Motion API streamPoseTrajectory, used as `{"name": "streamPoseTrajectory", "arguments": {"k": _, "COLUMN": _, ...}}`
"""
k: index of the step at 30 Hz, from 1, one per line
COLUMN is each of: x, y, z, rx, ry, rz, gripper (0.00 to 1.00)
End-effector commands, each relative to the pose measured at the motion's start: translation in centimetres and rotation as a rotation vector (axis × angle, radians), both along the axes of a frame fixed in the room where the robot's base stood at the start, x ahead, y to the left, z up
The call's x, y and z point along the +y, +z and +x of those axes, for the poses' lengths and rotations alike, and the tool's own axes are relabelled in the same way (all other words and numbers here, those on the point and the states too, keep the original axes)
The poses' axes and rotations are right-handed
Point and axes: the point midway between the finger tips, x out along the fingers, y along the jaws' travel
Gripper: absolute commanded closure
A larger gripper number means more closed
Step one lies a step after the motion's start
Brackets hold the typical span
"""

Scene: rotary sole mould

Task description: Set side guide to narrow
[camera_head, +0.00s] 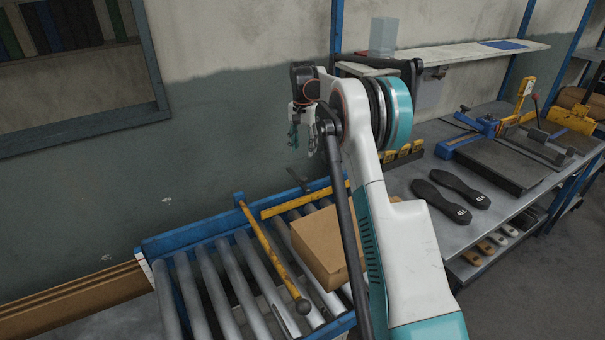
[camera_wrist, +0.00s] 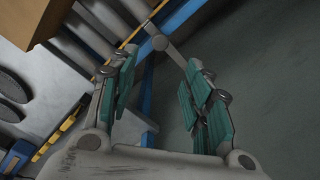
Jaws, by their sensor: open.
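A yellow guide rail (camera_head: 300,198) runs along the wall side of the roller conveyor (camera_head: 190,238). It also shows in the wrist view (camera_wrist: 130,36). A dark lever (camera_head: 298,180) stands just behind this rail; in the wrist view a grey lever with a round end (camera_wrist: 161,43) shows beyond my fingertips. A yellow bar (camera_head: 268,245) with a dark ball end lies slantwise across the rollers. My gripper (camera_head: 303,138) is above the conveyor's wall-side edge, apart from the rail and lever. Its teal-padded fingers are open and empty in the wrist view (camera_wrist: 163,78).
A cardboard box (camera_head: 322,245) sits on the rollers beside the yellow bar, partly behind my arm. A bench (camera_head: 405,190) to the right holds two dark soles (camera_head: 440,198) and a blue-handled tool (camera_head: 470,135). A shelf (camera_head: 455,53) hangs above it. The wall is close behind.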

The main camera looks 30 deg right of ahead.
Motion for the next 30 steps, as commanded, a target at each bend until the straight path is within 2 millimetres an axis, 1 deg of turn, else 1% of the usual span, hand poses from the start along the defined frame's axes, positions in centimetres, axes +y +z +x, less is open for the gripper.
{"name": "streamPoseTrajectory", "arguments": {"k": 1, "x": 0.0, "y": -1.2, "z": 0.0, "rx": 0.000, "ry": 0.000, "rz": 0.000, "gripper": 0.55}}
{"name": "streamPoseTrajectory", "arguments": {"k": 9, "x": 0.0, "y": -6.5, "z": 0.0, "rx": -0.001, "ry": 0.001, "rz": -0.001, "gripper": 0.55}}
{"name": "streamPoseTrajectory", "arguments": {"k": 15, "x": 0.0, "y": -9.8, "z": 0.0, "rx": -0.001, "ry": 0.001, "rz": 0.000, "gripper": 0.55}}
{"name": "streamPoseTrajectory", "arguments": {"k": 18, "x": 0.0, "y": -11.0, "z": 0.0, "rx": -0.001, "ry": 0.002, "rz": 0.000, "gripper": 0.55}}
{"name": "streamPoseTrajectory", "arguments": {"k": 21, "x": 0.0, "y": -11.6, "z": 0.0, "rx": -0.001, "ry": 0.001, "rz": 0.000, "gripper": 0.55}}
{"name": "streamPoseTrajectory", "arguments": {"k": 24, "x": 0.0, "y": -12.0, "z": 0.0, "rx": -0.001, "ry": 0.002, "rz": 0.000, "gripper": 0.55}}
{"name": "streamPoseTrajectory", "arguments": {"k": 30, "x": 0.0, "y": -12.0, "z": 0.0, "rx": -0.001, "ry": 0.002, "rz": 0.000, "gripper": 0.55}}
